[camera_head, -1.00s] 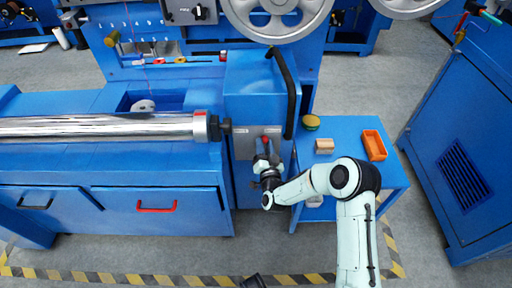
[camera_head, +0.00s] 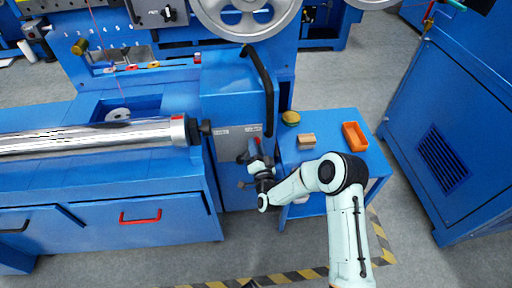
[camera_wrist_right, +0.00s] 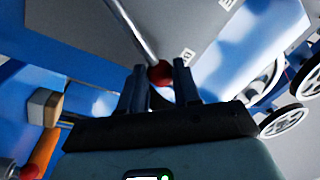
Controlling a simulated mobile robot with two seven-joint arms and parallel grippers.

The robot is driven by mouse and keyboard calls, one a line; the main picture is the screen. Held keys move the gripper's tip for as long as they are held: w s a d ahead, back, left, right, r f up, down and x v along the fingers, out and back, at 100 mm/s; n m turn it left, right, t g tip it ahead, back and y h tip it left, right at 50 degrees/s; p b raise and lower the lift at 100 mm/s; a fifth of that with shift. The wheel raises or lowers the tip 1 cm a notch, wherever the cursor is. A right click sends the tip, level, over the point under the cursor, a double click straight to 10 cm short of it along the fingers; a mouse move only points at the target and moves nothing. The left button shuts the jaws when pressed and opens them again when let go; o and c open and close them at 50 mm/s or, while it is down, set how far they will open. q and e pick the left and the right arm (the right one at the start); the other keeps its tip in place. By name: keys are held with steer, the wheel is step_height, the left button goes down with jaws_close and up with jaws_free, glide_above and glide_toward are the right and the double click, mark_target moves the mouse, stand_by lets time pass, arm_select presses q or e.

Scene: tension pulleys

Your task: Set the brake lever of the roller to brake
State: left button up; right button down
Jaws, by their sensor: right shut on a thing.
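The brake lever (camera_wrist_right: 131,27) is a thin metal rod with a red ball knob (camera_wrist_right: 160,73), seen in the right wrist view. The knob also shows small in the head view (camera_head: 257,141), in front of the grey plate (camera_head: 231,148), just below its right-hand label. My right gripper (camera_wrist_right: 158,78) is shut on the red knob, one dark finger on each side. The label texts are too small to read. My left gripper cannot be made out.
A blue side table (camera_head: 330,125) right of the lever carries an orange bin (camera_head: 355,136), a wooden block (camera_head: 306,140) and a round yellow-green item (camera_head: 290,118). A black curved handle (camera_head: 262,80) rises above the plate. A blue cabinet (camera_head: 450,120) stands at the right.

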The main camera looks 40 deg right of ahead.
steer(key=shift+f, duration=0.1)
steer(key=c, duration=0.8)
jaws_free()
steer(key=shift+s, duration=0.1)
arm_select(q)
steer(key=r, duration=0.1)
steer(key=r+p, duration=0.1)
steer(key=d+p, duration=0.1)
steer(key=shift+w+r, duration=0.3)
steer(key=shift+r, duration=0.1)
arm_select(e)
steer(key=v, duration=1.3)
steer(key=shift+s, duration=0.15)
steer(key=shift+a+f, duration=0.1)
